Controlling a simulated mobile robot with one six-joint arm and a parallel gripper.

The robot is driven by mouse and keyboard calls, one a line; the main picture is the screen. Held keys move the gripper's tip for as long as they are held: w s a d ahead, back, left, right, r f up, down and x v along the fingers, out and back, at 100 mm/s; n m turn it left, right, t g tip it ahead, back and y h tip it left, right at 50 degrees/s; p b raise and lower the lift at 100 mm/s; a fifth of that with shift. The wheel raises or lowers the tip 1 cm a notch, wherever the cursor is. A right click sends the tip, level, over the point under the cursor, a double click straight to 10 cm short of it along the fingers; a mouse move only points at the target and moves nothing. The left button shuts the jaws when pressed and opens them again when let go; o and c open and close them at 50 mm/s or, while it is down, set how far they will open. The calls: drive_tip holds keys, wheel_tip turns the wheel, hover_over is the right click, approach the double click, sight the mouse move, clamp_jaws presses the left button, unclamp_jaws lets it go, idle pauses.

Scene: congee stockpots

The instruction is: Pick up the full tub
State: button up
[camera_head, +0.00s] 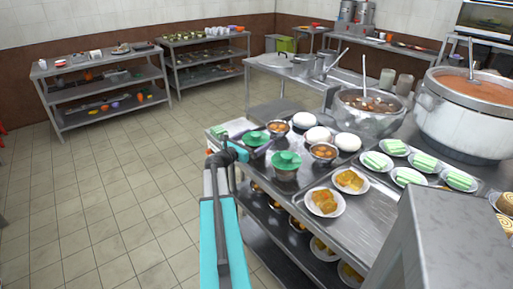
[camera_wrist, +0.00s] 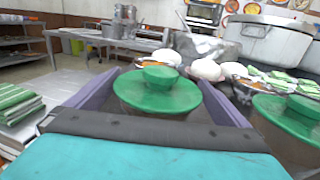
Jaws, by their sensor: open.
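Two metal tubs with green lids stand near the left end of the steel counter. The farther tub (camera_head: 255,138) is between the open fingers of my gripper (camera_head: 238,152). In the wrist view this tub (camera_wrist: 157,92) sits between the two fingers of my gripper (camera_wrist: 160,78); I cannot tell whether they touch it. The nearer tub (camera_head: 286,160) stands just to the right, outside the fingers, and also shows at the right of the wrist view (camera_wrist: 290,120). The lids hide the contents, so I cannot tell which tub is full.
White bowls or buns (camera_head: 317,135) and a brown-filled bowl (camera_head: 323,152) stand close to the tubs. Plates of fried pieces (camera_head: 325,201) and large stockpots (camera_head: 470,110) are farther right. Green-and-white stacks (camera_wrist: 15,105) lie left of my gripper. The tiled floor at left is clear.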

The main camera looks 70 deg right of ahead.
sight(256, 135)
drive_tip(key=shift+c, duration=0.3)
drive_tip(key=c, duration=1)
drive_tip(key=shift+r, duration=0.1)
drive_tip(key=shift+r, duration=0.7)
drive_tip(key=shift+s+a+r+b, duration=0.1)
drive_tip(key=shift+a+r+b, duration=0.15)
drive_tip(key=shift+r, duration=0.25)
drive_tip(key=shift+s+a+r+b, duration=0.1)
drive_tip(key=shift+a+r+b, duration=0.15)
drive_tip(key=shift+r, duration=0.25)
drive_tip(key=s+a, duration=0.1)
drive_tip(key=a, duration=0.3)
drive_tip(key=s+a+r+b, duration=0.1)
drive_tip(key=a, duration=0.4)
drive_tip(key=s+a, duration=0.1)
drive_tip(key=a, duration=0.4)
drive_tip(key=shift+s+a+r+b, duration=0.2)
drive_tip(key=shift+s+b, duration=0.1)
drive_tip(key=shift+b, duration=0.1)
